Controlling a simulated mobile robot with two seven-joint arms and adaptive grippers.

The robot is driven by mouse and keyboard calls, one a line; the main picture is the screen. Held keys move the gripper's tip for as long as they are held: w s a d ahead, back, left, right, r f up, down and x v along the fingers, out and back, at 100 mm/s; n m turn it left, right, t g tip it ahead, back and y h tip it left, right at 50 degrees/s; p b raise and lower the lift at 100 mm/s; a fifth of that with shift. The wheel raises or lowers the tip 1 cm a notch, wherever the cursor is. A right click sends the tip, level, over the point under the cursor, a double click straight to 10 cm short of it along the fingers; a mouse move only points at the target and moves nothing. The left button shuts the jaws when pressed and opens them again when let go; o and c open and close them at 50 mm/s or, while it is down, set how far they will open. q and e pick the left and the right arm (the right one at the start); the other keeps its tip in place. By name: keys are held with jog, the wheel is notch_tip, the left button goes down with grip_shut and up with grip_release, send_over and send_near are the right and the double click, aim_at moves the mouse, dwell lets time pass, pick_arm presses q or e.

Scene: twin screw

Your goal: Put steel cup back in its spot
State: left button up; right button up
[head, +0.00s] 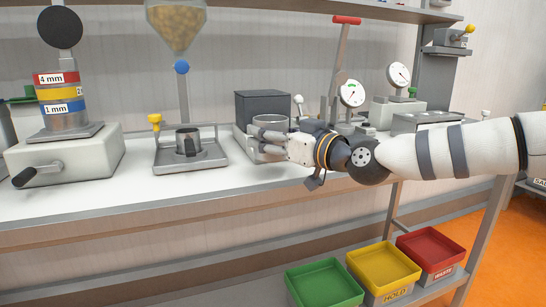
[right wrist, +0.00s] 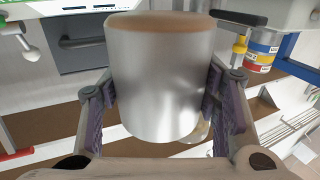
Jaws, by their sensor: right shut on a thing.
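The steel cup (right wrist: 158,82) fills the middle of the right wrist view, a shiny cylinder with a brownish end at the top of the picture. My right gripper (right wrist: 158,105) is shut on it, with a dark ridged pad on each side of its wall. In the head view my right gripper (head: 270,142) holds the cup over the bench in front of a grey device with a dark box (head: 262,106). The fingers partly hide the cup there. My left gripper is not in view. I cannot tell which place is the cup's spot.
A stand with a dark cup (head: 188,143) and yellow knob is left of my right gripper, below a pellet-filled hopper (head: 176,22). A sieve stack (head: 62,100) stands farther left. Dial gauges (head: 352,93) stand at right. Green, yellow and red bins (head: 383,267) sit below the bench.

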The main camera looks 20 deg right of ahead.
jog(key=f, duration=0.4)
jog(key=shift+w+d+b, duration=0.2)
jog(key=shift+d+b, duration=0.15)
jog(key=shift+r, duration=0.1)
jog(key=shift+f, duration=0.2)
jog(key=o, duration=1.3)
jog(key=shift+r, duration=0.1)
